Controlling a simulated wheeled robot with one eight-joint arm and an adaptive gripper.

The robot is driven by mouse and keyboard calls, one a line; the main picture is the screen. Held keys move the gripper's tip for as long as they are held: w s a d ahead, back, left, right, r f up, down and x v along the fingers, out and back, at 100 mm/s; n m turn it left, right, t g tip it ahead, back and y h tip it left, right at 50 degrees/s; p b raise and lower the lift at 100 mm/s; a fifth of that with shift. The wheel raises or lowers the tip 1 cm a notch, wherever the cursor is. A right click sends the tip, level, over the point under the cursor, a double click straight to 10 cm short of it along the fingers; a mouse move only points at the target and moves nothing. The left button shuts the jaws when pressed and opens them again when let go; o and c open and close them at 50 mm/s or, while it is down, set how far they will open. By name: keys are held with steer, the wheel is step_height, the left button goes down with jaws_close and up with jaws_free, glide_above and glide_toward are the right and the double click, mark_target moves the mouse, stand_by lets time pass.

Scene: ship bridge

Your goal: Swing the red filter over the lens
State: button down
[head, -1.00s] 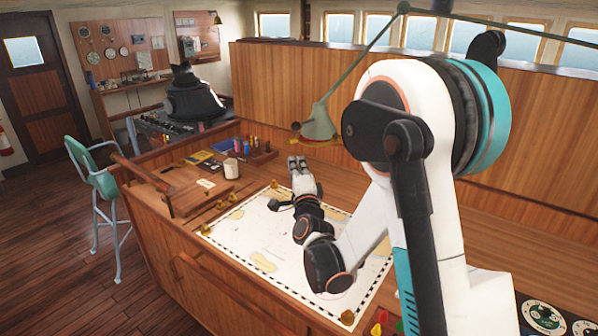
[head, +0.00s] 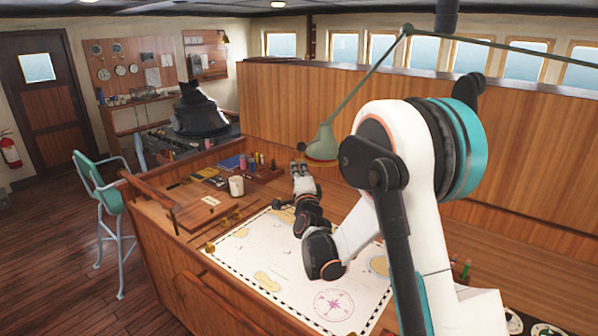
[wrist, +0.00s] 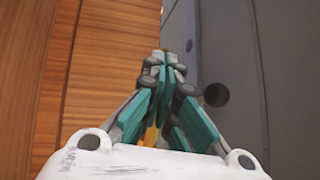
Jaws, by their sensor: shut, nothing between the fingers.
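A green chart lamp (head: 322,146) hangs from a jointed arm over the chart table. A thin reddish-orange edge (head: 321,161) shows along the bottom of its shade; I cannot tell how far the red filter covers the lens, which faces down and is hidden. A small dark knob (head: 301,146) sits just left of the shade. My gripper (head: 299,167) is below and left of the shade, close to it; contact cannot be made out. In the wrist view its fingers (wrist: 164,62) are together and hold nothing. The filter is not clearly visible there.
A chart (head: 265,248) lies on the wooden table below my arm. A white mug (head: 236,185) and a pen rack (head: 265,172) stand left of the gripper. A tall wooden panel (head: 290,103) rises behind the lamp. The lamp's thin arm (head: 372,78) slants above.

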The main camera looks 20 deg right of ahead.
steer(key=b+x, duration=0.1)
steer(key=x, duration=0.1)
steer(key=b+x, duration=0.1)
steer(key=x, duration=0.1)
steer(key=shift+w+a+f+b, duration=0.1)
steer(key=shift+w+f+b, duration=0.05)
steer(key=shift+f+b, duration=0.25)
steer(key=shift+f, duration=0.1)
